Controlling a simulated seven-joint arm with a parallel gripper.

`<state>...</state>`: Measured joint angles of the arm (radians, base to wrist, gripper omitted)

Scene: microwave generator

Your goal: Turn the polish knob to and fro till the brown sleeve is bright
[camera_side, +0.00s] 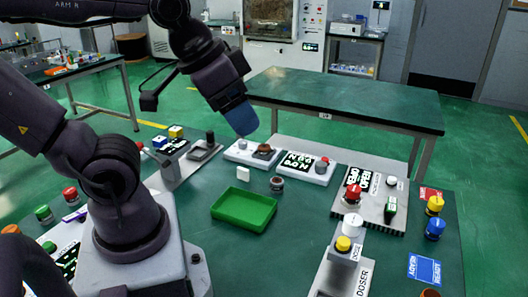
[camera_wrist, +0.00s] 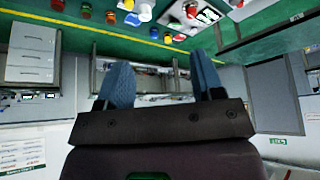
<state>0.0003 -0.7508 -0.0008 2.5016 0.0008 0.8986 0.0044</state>
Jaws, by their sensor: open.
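My gripper (camera_side: 243,128) hangs over the far part of the green table, its blue fingers pointing down and slightly right. The wrist view shows the two fingers (camera_wrist: 158,64) well apart with nothing between them. Just below and right of the fingertips, a small brown piece (camera_side: 264,150), which looks like the sleeve, sits on a white base (camera_side: 238,156). The base also carries a dark display with light characters (camera_side: 297,161) and a grey knob with a red mark (camera_side: 322,165), likely the polish knob. The gripper appears apart from both. The sleeve's brightness is too small to judge.
A green tray (camera_side: 244,226) and a small dark-topped jar (camera_side: 277,184) stand in front of the base. A grey panel with a red button (camera_side: 352,193) is at right, a doser with a yellow button (camera_side: 343,244) nearer. A grey stand with a dark post (camera_side: 210,138) is left.

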